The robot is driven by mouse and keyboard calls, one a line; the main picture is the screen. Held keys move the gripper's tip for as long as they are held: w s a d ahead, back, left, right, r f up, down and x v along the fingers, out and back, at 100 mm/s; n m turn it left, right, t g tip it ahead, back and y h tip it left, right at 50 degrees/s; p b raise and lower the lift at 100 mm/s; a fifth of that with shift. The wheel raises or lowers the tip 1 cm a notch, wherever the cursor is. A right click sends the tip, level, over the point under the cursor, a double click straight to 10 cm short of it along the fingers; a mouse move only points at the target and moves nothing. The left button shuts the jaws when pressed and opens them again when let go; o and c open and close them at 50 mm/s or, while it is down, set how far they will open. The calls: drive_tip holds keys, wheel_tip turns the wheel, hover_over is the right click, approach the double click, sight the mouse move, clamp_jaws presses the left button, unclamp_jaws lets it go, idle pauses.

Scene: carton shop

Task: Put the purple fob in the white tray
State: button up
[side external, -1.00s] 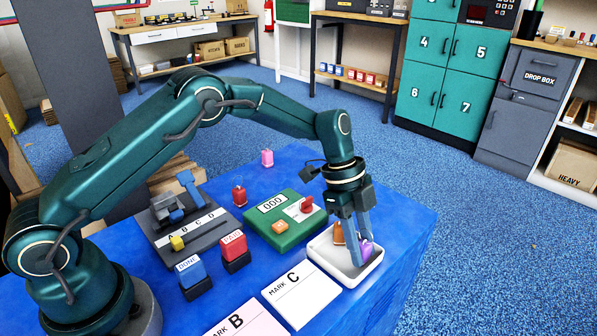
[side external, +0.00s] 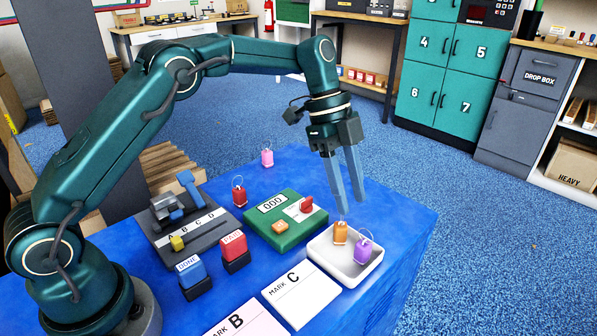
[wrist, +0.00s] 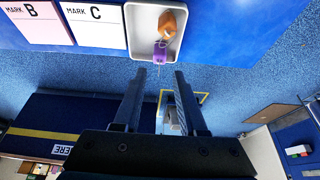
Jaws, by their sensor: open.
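The purple fob (side external: 362,249) stands in the white tray (side external: 334,275), toward its right side. An orange fob (side external: 340,233) is in the tray beside it, to its left. Both also show in the wrist view, the purple fob (wrist: 160,52) nearer my fingers and the orange fob (wrist: 172,24) beyond it. My gripper (side external: 350,205) is open and empty, above the tray and clear of both fobs.
A pink fob (side external: 267,157) and a red fob (side external: 239,194) stand on the blue table. A green counter box (side external: 285,222) sits left of the tray. The MARK C card (side external: 301,294) lies in front. DONE (side external: 191,276) and PAID (side external: 234,250) stamps stand farther left.

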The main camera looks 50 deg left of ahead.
drive_tip(key=s+a+r+n+t+y, duration=0.2)
drive_tip(key=s+a+r+n+t, duration=0.15)
drive_tip(key=s+r+n, duration=0.6)
drive_tip(key=s+a+f+n+t+y, duration=0.1)
drive_tip(key=s+a+f+n, duration=0.1)
drive_tip(key=s+n, duration=0.2)
drive_tip(key=s+a+f+n+t+y, duration=0.1)
drive_tip(key=s+n, duration=0.3)
drive_tip(key=s, duration=0.4)
drive_tip(key=shift+s+a+f, duration=0.2)
drive_tip(key=shift+a+f, duration=0.6)
drive_tip(key=shift+n, duration=0.25)
drive_tip(key=shift+c, duration=0.3)
